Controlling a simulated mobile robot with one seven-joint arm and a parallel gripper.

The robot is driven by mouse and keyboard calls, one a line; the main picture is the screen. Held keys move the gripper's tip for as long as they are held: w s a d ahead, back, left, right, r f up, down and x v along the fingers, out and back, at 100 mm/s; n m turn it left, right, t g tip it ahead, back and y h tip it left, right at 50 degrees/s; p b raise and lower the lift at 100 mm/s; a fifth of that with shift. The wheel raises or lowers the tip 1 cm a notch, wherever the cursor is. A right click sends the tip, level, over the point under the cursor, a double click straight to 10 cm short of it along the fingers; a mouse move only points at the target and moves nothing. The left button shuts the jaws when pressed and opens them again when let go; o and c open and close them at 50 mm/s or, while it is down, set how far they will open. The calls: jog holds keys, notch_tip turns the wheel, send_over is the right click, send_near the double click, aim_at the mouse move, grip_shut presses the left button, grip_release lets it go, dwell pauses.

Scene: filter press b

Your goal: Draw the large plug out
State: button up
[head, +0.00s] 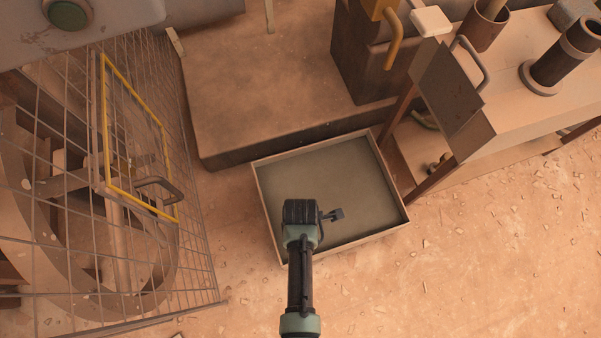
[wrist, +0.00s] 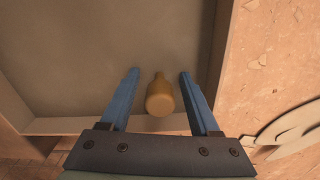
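In the wrist view, a yellow-brown plug (wrist: 159,97) shows between the fingers of my gripper (wrist: 160,72), with its round, wider end nearest the camera. The two blue fingers stand apart, with a visible gap on either side of the plug, so my gripper is open around it and not holding it. How deep the fingers reach along the plug is hard to tell. In the head view, the end of my arm is over the shallow tray (head: 266,194), and the plug and fingertips are hidden.
A wire-mesh guard with a yellow-framed door (head: 139,134) stands at the left. A low block (head: 265,85) lies behind the tray. A bench with pipe stubs (head: 545,90) and a dark box with a yellow handle (head: 394,40) stand at the right. The sandy floor (head: 500,260) is open at lower right.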

grip_shut()
jog(key=shift+r, duration=0.1)
jog(key=shift+r+p, duration=2.65)
jog(key=shift+p, duration=0.35)
jog(key=shift+r+p, duration=1)
jog(key=shift+p, duration=0.15)
